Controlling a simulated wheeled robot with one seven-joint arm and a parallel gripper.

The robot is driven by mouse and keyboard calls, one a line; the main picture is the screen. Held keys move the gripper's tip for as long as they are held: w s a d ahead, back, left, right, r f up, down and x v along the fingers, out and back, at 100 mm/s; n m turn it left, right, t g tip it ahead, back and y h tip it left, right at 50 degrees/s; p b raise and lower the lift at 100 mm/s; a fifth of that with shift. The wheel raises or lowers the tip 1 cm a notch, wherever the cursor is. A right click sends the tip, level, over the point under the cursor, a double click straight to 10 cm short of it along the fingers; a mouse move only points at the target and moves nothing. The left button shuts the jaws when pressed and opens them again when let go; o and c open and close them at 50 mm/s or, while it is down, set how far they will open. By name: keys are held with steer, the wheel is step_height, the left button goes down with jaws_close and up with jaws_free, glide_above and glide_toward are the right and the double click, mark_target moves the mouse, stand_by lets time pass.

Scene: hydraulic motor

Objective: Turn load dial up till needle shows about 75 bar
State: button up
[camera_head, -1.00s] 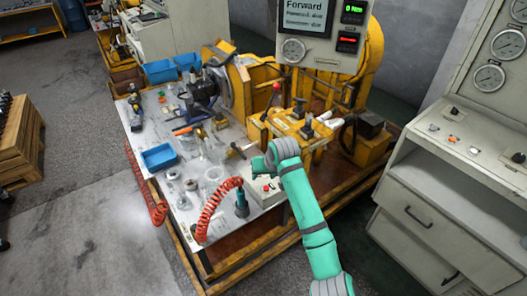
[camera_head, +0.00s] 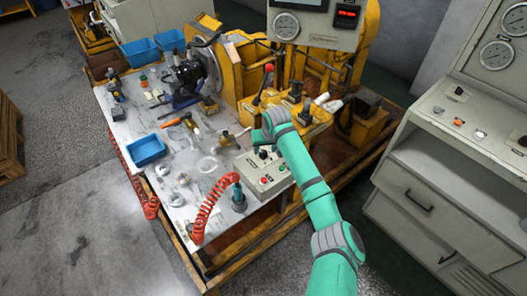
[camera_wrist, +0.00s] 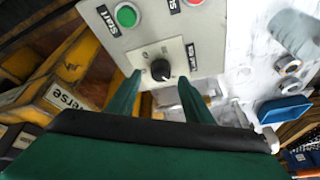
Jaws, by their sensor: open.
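The load dial is a black round knob on a grey control box (camera_head: 277,180). In the wrist view the knob (camera_wrist: 160,70) sits on a light plate, its pale pointer mark toward the top. My gripper (camera_wrist: 159,80) is open, one green finger on each side of the knob in that view. I cannot tell whether either finger touches it. In the head view the arm's end hangs over the box's rear edge, and the fingers are hard to make out. The round gauge (camera_head: 286,26) is on the panel above; its needle is too small to read.
Beside the dial are a green START button (camera_wrist: 127,15) and a red button (camera_wrist: 193,2). A red coiled hose (camera_head: 212,205) and a blue tray (camera_head: 147,149) are on the bench to the left. Yellow machinery stands behind the box.

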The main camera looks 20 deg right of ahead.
mark_target(263, 153)
steer(key=shift+x, duration=1.5)
steer(key=shift+a, duration=0.1)
steer(key=c, duration=1)
steer(key=shift+a+m, duration=0.1)
steer(key=shift+m, duration=0.2)
steer(key=shift+c, duration=0.2)
steer(key=shift+a+f+m+h, duration=0.15)
steer(key=shift+m+h, duration=0.25)
steer(key=shift+m, duration=0.5)
steer(key=m+h, duration=0.1)
steer(key=m, duration=0.1)
steer(key=shift+a+m+g, duration=0.1)
steer(key=shift+m+g, duration=0.2)
steer(key=m+h, duration=0.1)
steer(key=m, duration=0.2)
steer(key=shift+w+a+m+g, duration=0.1)
steer(key=shift+m+g, duration=0.2)
steer(key=shift+g, duration=0.1)
steer(key=shift+m+g+h, duration=0.3)
steer(key=shift+m+h, duration=0.2)
steer(key=shift+m, duration=1)
